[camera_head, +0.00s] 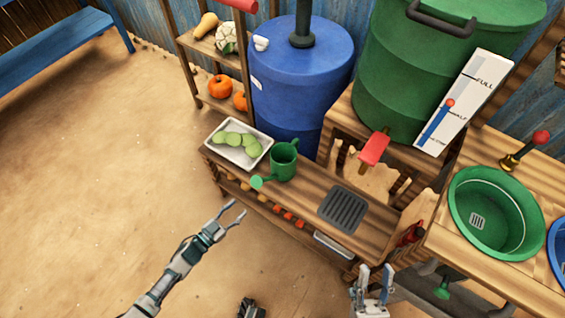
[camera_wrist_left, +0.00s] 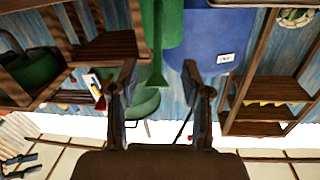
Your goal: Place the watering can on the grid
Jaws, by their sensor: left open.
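The green watering can (camera_head: 284,162) stands upright on the wooden bench, its spout pointing left towards the front edge. The dark slatted grid (camera_head: 343,209) lies bare on the same bench, to the right of the can. My left gripper (camera_head: 238,209) is open and empty, in front of the bench and apart from the can. In the left wrist view its two fingers (camera_wrist_left: 157,95) are spread, with green shapes beyond them that I cannot clearly identify. My right gripper (camera_head: 375,274) is at the lower edge, its fingers apart and nothing between them.
A white tray (camera_head: 239,144) with green slices sits left of the can. A blue barrel (camera_head: 300,80) stands behind the bench. A green tank with a red tap (camera_head: 373,149) is behind the grid. A green basin (camera_head: 495,214) stands at the right. Bench between can and grid is clear.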

